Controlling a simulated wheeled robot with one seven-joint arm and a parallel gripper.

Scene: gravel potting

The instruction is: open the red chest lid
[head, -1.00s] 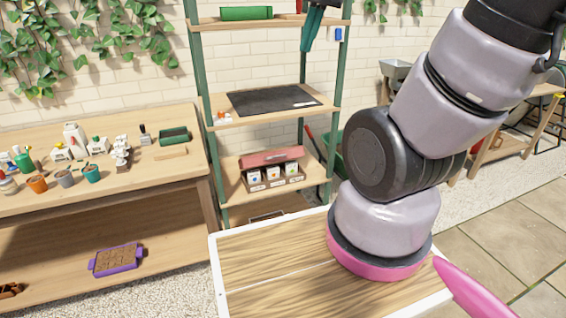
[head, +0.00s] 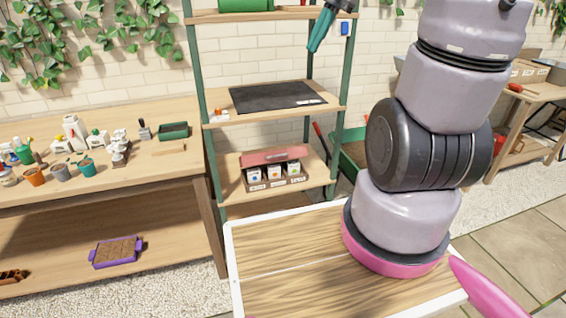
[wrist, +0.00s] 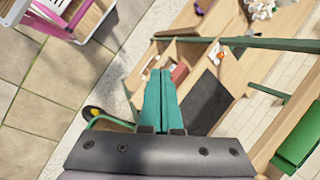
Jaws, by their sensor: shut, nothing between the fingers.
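The red chest lid (head: 274,156) is on the lower shelf of the green-posted rack in the head view, tilted above a row of small white packets (head: 274,173). The packets stand in a brown box in front of it. I cannot tell how far the lid is open or how it joins the box. In the wrist view a red patch of the lid (wrist: 179,73) shows just right of the fingertips, well below them. My gripper (wrist: 158,73) has teal fingers, shut and empty. In the head view my gripper (head: 315,48) hangs high before the rack, apart from the lid.
A black mat (head: 278,97) covers the middle shelf above the lid. Green rack posts (head: 340,150) flank the shelves. A workbench (head: 180,150) with pots and bottles stands left. A green wheelbarrow (head: 352,152) stands right of the rack.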

